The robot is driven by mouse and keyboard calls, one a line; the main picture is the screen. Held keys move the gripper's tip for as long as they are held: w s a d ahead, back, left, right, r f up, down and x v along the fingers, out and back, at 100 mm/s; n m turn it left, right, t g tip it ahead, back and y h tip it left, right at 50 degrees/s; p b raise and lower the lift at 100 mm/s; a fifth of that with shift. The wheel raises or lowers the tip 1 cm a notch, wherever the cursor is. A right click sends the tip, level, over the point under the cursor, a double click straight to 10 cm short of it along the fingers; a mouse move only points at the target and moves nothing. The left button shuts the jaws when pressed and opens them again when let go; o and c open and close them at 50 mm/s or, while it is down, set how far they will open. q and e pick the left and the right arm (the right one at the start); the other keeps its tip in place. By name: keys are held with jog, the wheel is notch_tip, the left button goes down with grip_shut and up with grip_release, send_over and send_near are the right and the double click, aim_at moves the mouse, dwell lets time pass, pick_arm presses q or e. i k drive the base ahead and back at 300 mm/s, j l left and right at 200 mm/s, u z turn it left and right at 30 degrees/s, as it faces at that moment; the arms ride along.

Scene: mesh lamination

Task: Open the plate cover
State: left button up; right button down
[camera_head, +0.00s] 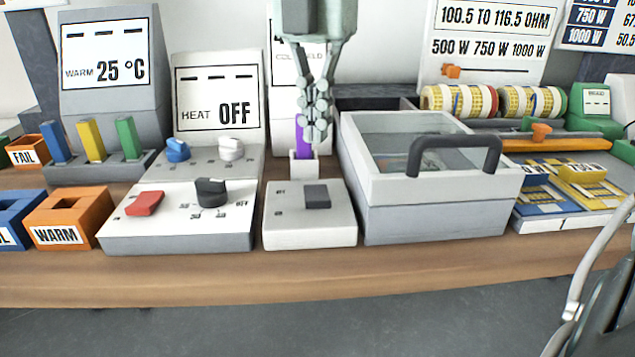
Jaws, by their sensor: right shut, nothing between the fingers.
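The plate cover (456,189) is a light grey lid with a clear window and a dark arched handle (455,142) near its front edge. It lies flat and closed on a grey box (435,225) right of the middle. My right gripper (316,137) hangs down from the top, left of the cover and apart from the handle. Its fingers are shut and empty. They partly hide a purple piece (303,140) standing in a small white holder; I cannot tell if they touch it. My left gripper is not in view.
A small switch box (310,228) stands just left of the covered box. A panel with knobs (180,215) and orange bins (68,220) are farther left. Blue and yellow plates (570,190) and wire coils (492,101) are at the right. The front table strip is clear.

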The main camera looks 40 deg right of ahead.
aim_at(497, 177)
jog(key=k, duration=1.5)
